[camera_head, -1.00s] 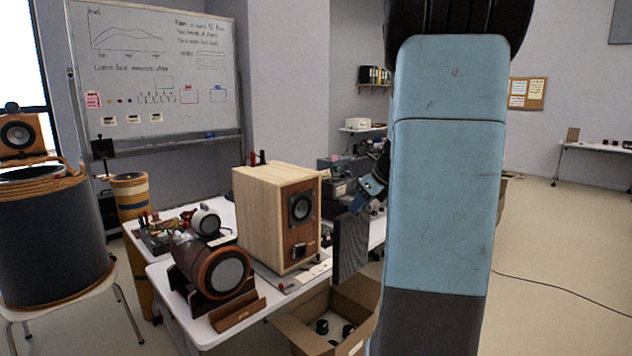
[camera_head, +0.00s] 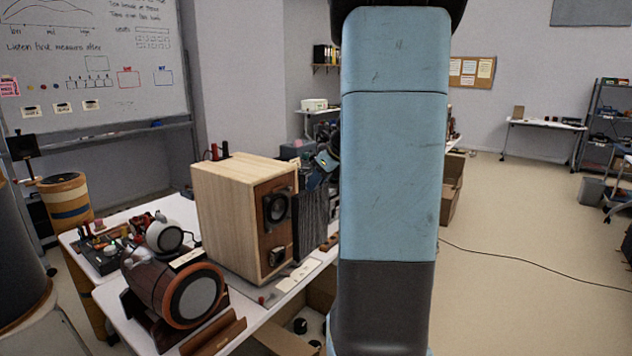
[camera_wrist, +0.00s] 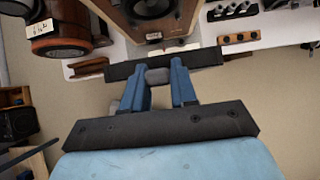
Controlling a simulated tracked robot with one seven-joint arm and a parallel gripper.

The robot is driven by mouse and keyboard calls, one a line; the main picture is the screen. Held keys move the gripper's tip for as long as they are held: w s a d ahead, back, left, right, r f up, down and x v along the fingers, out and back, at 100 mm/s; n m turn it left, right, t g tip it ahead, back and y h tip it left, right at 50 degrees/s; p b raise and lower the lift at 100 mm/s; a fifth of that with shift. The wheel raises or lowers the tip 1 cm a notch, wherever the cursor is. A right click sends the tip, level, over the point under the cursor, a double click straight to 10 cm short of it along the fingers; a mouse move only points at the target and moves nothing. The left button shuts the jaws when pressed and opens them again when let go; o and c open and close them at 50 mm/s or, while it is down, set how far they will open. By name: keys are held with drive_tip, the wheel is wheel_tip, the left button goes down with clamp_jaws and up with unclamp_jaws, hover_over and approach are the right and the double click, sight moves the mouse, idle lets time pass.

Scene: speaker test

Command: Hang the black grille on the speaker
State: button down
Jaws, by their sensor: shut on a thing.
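The wooden speaker (camera_head: 228,215) stands upright on the white table, its darker front panel with a round driver facing right. The black grille (camera_head: 313,212) is upright just right of that front, its face roughly along it, with a gap at the bottom. My gripper (camera_wrist: 158,77) is shut on the grille, which shows edge-on as a dark bar (camera_wrist: 206,56) in the wrist view. There the speaker front (camera_wrist: 155,32) lies just beyond the grille, apart from it. In the head view my arm hides part of the grille's right side and most of the gripper.
A barrel-shaped speaker (camera_head: 178,292) on a stand is left of the wooden speaker at the table's front. A cardboard box (camera_head: 262,345) sits below the table edge. A wooden holder (camera_wrist: 239,37) lies on the table in the wrist view. Open floor (camera_head: 510,270) is to the right.

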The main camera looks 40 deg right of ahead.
drive_tip(key=shift+w+a, duration=0.6)
drive_tip(key=shift+w, duration=0.3)
drive_tip(key=w+a, duration=0.3)
drive_tip(key=w, duration=0.5)
drive_tip(key=shift+w, duration=0.25)
drive_tip(key=shift+s+r, duration=0.15)
drive_tip(key=shift+s, duration=0.15)
idle(2.0)
drive_tip(key=shift+w+a, duration=0.15)
drive_tip(key=shift+w, duration=0.45)
idle(1.4)
drive_tip(key=shift+f, duration=0.4)
idle(1.3)
